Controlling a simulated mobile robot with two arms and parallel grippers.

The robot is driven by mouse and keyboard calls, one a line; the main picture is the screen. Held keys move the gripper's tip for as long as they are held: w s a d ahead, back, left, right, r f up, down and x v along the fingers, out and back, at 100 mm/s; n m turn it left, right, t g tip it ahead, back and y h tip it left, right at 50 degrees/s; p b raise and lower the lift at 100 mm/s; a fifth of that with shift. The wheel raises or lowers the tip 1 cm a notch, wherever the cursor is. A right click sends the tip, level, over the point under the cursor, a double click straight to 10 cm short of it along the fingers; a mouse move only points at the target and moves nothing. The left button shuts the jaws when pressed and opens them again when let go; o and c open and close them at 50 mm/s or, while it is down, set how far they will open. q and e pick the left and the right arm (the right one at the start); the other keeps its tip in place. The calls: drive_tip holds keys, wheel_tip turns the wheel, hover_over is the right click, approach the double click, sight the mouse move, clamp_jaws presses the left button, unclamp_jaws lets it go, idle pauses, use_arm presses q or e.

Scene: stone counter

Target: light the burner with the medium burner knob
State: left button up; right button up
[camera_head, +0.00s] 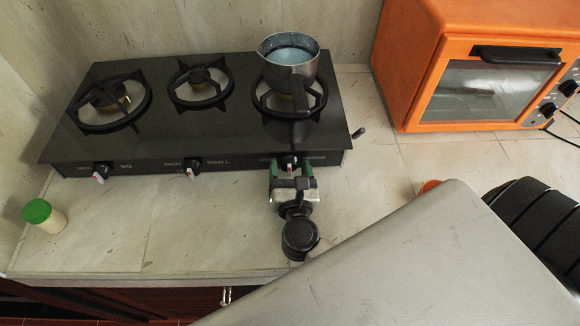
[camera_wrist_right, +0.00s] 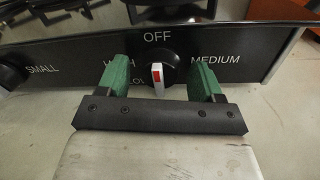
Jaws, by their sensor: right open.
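The black gas stove (camera_head: 150,150) stands on the stone counter, with three knobs along its front panel. The medium burner knob (camera_wrist_right: 159,72) is black with a white, red-marked pointer; it is the rightmost knob (camera_head: 288,163) in the head view. OFF is printed above it and MEDIUM to its right. My right gripper (camera_head: 292,172) is open in front of this knob. In the right wrist view its green fingers (camera_wrist_right: 160,78) stand either side of the knob, with gaps showing. A metal pot (camera_head: 288,70) with pale contents sits on the right burner. My left gripper is not in view.
The small burner knob (camera_head: 192,168) and the big burner knob (camera_head: 101,172) are to the left. A green-capped shaker (camera_head: 44,215) stands at the counter's left. An orange toaster oven (camera_head: 420,70) is at the right. The counter between shaker and gripper is clear.

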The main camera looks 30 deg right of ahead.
drive_tip(key=shift+c, duration=1.8)
drive_tip(key=c, duration=0.6)
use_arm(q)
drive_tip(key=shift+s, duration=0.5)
use_arm(e)
drive_tip(key=shift+o, duration=0.2)
